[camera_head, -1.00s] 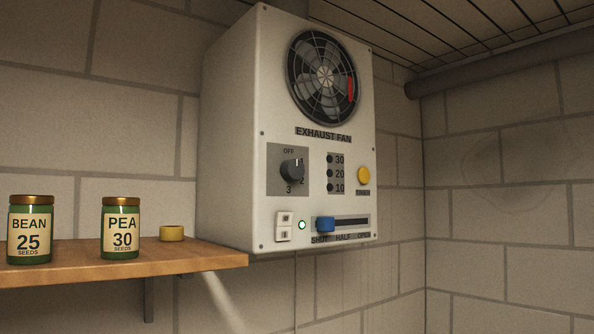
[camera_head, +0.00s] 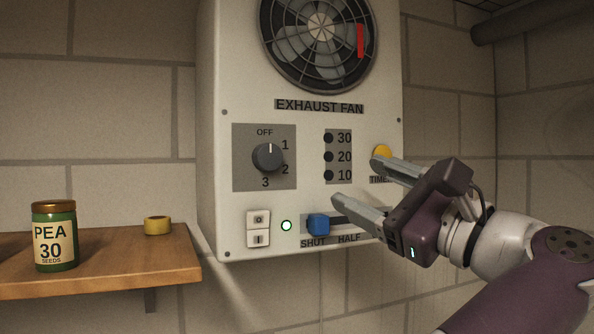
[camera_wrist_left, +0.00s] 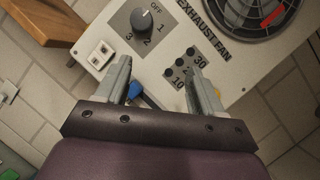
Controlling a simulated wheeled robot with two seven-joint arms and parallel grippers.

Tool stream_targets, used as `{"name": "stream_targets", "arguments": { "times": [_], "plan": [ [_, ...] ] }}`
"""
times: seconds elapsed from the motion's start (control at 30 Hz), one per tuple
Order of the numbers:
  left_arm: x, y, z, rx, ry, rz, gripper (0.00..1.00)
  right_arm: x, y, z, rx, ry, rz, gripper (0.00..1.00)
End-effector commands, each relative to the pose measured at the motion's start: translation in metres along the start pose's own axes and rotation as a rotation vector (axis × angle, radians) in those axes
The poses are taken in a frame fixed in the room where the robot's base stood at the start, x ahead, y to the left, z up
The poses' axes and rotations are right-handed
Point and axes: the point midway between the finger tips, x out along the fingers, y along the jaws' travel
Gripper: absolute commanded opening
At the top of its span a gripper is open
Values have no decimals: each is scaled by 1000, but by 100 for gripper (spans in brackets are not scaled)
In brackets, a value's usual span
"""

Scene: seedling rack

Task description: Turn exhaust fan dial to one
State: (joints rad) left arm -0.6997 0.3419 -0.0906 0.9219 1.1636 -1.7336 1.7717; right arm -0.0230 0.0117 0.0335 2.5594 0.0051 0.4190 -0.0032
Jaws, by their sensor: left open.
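The exhaust fan dial (camera_head: 267,157) is a dark round knob on a grey plate marked OFF, 1, 2 and 3. Its white mark points up, close to OFF. It also shows at the top of the left wrist view (camera_wrist_left: 141,20). My left gripper (camera_head: 357,181) is open and empty, in front of the panel's lower right, to the right of the dial and apart from it. In the left wrist view its fingers (camera_wrist_left: 163,76) stand on either side of the blue slider and the indicator lights. My right gripper is not in view.
The white fan box (camera_head: 222,190) carries a blue slider (camera_head: 318,224) at SHUT, rocker switch (camera_head: 258,228), lit green lamp (camera_head: 286,225) and yellow timer button (camera_head: 381,153). A wooden shelf (camera_head: 100,272) at left holds a PEA jar (camera_head: 54,240) and yellow ring (camera_head: 157,225).

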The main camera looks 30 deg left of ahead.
Motion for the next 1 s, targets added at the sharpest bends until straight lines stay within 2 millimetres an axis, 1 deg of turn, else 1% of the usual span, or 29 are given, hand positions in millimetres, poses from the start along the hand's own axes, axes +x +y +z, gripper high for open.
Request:
{"name": "stream_targets", "arguments": {
  "times": [0.03, 0.07, 0.17, 0.27, 0.4, 0.5, 0.6, 0.7, 0.8, 1.0],
  "plan": [
    [0, 9, 0, -56, -5, 44, 68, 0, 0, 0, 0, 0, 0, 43],
    [0, 13, 1, -87, -11, 60, 68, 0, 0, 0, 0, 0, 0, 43],
    [9, 13, 4, -130, -17, 66, 68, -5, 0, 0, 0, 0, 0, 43],
    [29, 13, 7, -129, -19, 66, 68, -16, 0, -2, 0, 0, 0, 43],
    [69, 13, 10, -123, -20, 64, 68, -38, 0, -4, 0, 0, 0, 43],
    [94, 14, 10, -122, -21, 64, 68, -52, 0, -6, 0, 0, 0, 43],
    [111, 16, 8, -123, -19, 61, 68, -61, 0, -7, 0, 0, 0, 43],
    [121, 18, 6, -125, -19, 60, 68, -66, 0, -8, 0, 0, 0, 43],
    [126, 20, 5, -125, -18, 59, 68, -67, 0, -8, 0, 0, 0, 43],
    [127, 20, 3, -125, -17, 59, 68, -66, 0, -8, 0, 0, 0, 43]
  ]
}}
